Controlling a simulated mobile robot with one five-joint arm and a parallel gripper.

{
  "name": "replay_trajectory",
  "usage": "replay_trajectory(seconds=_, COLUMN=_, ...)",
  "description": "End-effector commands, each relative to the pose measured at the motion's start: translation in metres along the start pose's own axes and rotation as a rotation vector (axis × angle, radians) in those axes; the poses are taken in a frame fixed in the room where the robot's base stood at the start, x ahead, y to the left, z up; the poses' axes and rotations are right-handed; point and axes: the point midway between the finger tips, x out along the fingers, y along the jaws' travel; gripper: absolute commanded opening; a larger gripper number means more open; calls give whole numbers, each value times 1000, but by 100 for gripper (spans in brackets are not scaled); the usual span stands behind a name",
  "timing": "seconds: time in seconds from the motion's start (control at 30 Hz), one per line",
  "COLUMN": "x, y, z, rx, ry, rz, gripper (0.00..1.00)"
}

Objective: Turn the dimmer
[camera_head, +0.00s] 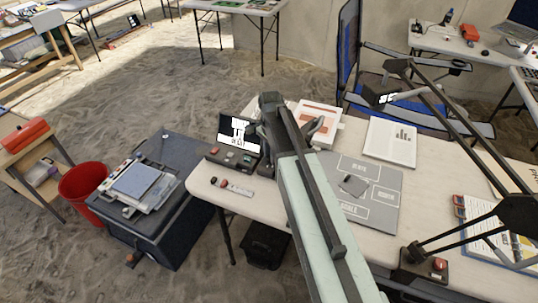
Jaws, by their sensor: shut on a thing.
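My gripper (284,128) is at the far end of my pale green and dark grey arm, over the white table. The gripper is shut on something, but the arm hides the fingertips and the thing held. I cannot make out which part is the dimmer. A desk lamp on the right has a dark base (425,263) with a red knob (438,264), well apart from my gripper.
The white table (220,200) also holds a grey sorting mat (385,213) with a dark fragment (353,185), a shallow box (318,120), a chart sheet (390,142) and a binder (490,240). A dark case (180,225) and a red bucket (82,182) stand left.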

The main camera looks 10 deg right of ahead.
Motion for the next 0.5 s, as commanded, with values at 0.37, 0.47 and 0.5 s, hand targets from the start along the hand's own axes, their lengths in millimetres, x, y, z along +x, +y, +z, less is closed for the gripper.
replay_trajectory(seconds=0.37, x=0, y=-1, z=2, rx=222, ry=-5, rz=-2, gripper=0)
replay_trajectory(seconds=0.47, x=0, y=-1, z=2, rx=254, ry=-5, rz=-3, gripper=0)
replay_trajectory(seconds=0.5, x=0, y=-1, z=2, rx=263, ry=-5, rz=-3, gripper=0)
